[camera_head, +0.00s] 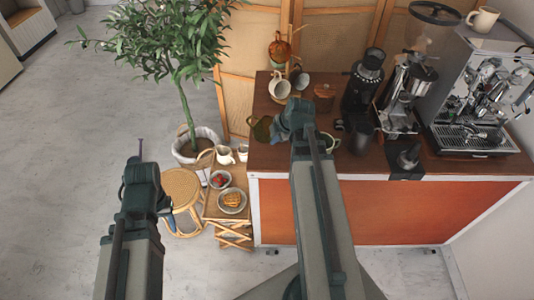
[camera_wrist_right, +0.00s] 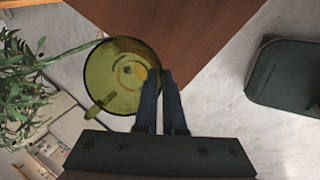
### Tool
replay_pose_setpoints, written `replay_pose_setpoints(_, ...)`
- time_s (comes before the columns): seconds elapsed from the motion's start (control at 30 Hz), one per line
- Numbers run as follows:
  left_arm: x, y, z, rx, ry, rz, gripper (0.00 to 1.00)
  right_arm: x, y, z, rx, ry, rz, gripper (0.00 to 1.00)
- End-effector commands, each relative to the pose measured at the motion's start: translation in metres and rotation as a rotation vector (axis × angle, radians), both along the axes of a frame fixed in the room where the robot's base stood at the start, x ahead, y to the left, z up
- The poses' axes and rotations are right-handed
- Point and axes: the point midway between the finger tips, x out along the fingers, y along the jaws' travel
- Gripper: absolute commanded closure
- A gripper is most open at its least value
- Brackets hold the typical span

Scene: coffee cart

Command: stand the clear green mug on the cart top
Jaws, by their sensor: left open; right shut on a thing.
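The clear green mug (camera_head: 261,129) is at the left edge of the wooden cart top (camera_head: 262,158). It also shows in the right wrist view (camera_wrist_right: 112,82), seen from above into its open mouth, its handle towards the lower left. My right gripper (camera_head: 279,125) is shut on the mug's wall at the rim; its two dark fingers (camera_wrist_right: 164,88) are close together there. I cannot tell whether the mug's base touches the cart top. My left gripper (camera_head: 142,165) is open and empty, over the floor left of the stool.
White cups (camera_head: 280,88), a grinder (camera_head: 362,85) and an espresso machine (camera_head: 475,95) stand on the cart top. A round stool (camera_head: 182,188), a small wooden stand with a plate of food (camera_head: 232,201) and a potted plant (camera_head: 190,90) are left of the cart.

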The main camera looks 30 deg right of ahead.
Motion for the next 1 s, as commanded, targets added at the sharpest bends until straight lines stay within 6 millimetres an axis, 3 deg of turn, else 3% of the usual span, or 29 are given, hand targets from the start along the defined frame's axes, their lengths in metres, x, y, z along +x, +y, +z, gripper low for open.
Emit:
replay_pose_setpoints(0.03,0.0,0.0,0.001,0.0,0.0,0.0,0.5,-0.007,0.023,-0.004,-0.046,0.045,0.032,1.0)
replay_pose_setpoints(0.1,0.0,0.0,0.001,0.0,0.0,0.0,0.5,-0.015,0.044,-0.01,-0.115,0.112,0.058,1.0)
replay_pose_setpoints(0.4,0.0,0.0,0.003,0.0,0.0,0.0,0.5,-0.055,0.109,-0.012,-0.4,0.357,0.144,1.0)
replay_pose_setpoints(0.7,0.0,0.0,0.004,0.0,0.0,0.0,0.5,-0.077,0.133,-0.003,-0.545,0.46,0.188,1.0)
replay_pose_setpoints(0.87,0.0,0.0,0.004,0.0,0.0,0.0,0.5,-0.078,0.134,-0.002,-0.556,0.468,0.191,1.0)
replay_pose_setpoints(1.0,0.0,0.0,0.002,0.0,0.0,0.0,0.5,-0.069,0.121,-0.004,-0.555,0.469,0.188,1.0)
